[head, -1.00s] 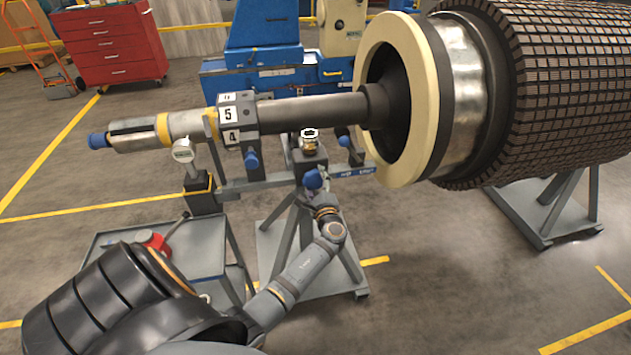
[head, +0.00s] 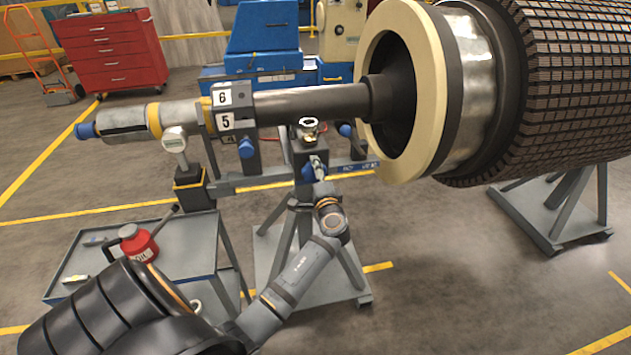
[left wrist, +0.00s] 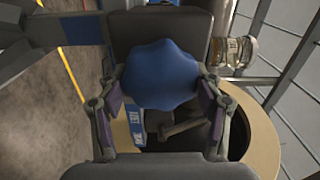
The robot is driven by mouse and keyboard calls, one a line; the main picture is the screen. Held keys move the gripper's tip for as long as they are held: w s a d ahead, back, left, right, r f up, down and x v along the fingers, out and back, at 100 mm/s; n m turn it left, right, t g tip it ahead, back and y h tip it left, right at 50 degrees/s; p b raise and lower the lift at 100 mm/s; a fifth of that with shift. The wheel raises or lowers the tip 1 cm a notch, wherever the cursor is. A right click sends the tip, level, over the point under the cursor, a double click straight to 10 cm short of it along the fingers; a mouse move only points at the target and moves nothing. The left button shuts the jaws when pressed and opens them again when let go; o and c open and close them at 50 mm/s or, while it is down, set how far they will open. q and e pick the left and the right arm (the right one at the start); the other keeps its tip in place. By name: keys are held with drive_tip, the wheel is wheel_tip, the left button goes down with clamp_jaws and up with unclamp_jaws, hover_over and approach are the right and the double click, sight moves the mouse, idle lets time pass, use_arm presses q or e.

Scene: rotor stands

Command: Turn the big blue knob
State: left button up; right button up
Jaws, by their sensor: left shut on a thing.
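The knob's far side is hidden. The numbered collar (head: 233,108) on the shaft shows 6 above 5, with a partly hidden 4 below. My right gripper is not in view.
The large rotor (head: 575,85) with its cream ring (head: 385,50) fills the upper right. A grey cart (head: 190,240) with a red can (head: 138,244) stands at left, near my arm. A red tool chest (head: 110,45) is behind. Floor at lower right is clear.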

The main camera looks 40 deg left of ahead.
use_arm(q)
drive_tip(key=shift+f+n+b, duration=0.1)
drive_tip(key=shift+n+b, duration=0.75)
drive_tip(key=shift+n, duration=0.05)
drive_tip(key=o, duration=1.2)
drive_tip(key=shift+c, duration=0.2)
drive_tip(key=shift+s, duration=0.1)
drive_tip(key=v, duration=0.7)
drive_tip(key=shift+d, duration=0.2)
drive_tip(key=shift+s, duration=0.1)
